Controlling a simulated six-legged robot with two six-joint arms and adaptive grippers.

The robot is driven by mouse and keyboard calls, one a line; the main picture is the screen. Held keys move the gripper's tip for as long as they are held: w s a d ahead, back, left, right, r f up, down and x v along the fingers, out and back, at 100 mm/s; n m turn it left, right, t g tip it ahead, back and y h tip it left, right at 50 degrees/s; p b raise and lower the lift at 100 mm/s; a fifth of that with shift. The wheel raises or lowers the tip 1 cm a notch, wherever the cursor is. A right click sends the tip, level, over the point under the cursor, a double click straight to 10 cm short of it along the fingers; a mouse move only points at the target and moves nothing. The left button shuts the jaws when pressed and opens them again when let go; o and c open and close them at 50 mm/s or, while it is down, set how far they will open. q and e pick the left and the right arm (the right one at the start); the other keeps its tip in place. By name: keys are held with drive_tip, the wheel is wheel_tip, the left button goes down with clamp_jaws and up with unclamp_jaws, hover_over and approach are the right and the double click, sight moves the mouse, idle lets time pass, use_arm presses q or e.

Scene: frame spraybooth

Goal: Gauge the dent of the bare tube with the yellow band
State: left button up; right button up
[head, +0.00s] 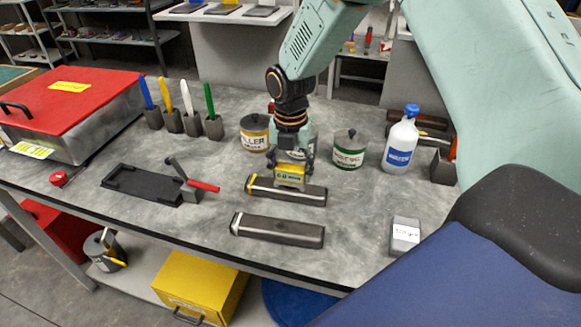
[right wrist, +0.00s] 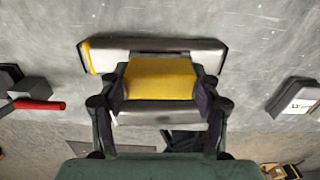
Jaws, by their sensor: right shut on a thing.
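The bare tube with the yellow band (head: 312,195) lies on the grey bench, its yellow band at its left end. In the right wrist view the tube (right wrist: 215,56) lies across the picture, with the band near its left end. My right gripper (head: 292,160) is above the middle of this tube, shut on a yellow gauge (head: 290,174) with a small label on its front. The gauge (right wrist: 160,78) sits between both fingers in the right wrist view. Its underside looks at or just above the tube; contact cannot be told. The dent is hidden. My left gripper is out of view.
A second dark tube (head: 278,230) lies nearer the front edge. A grey block (head: 405,236) is to the right, a black tray (head: 142,184) and red-handled tool (head: 203,186) to the left. Cans (head: 349,150) and a white bottle (head: 400,145) stand behind.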

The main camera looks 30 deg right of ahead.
drive_tip(key=o, duration=1.3)
drive_tip(key=shift+a, duration=0.1)
drive_tip(key=shift+o, duration=0.2)
wheel_tip(320, 180, up, 12)
drive_tip(key=shift+f, duration=0.1)
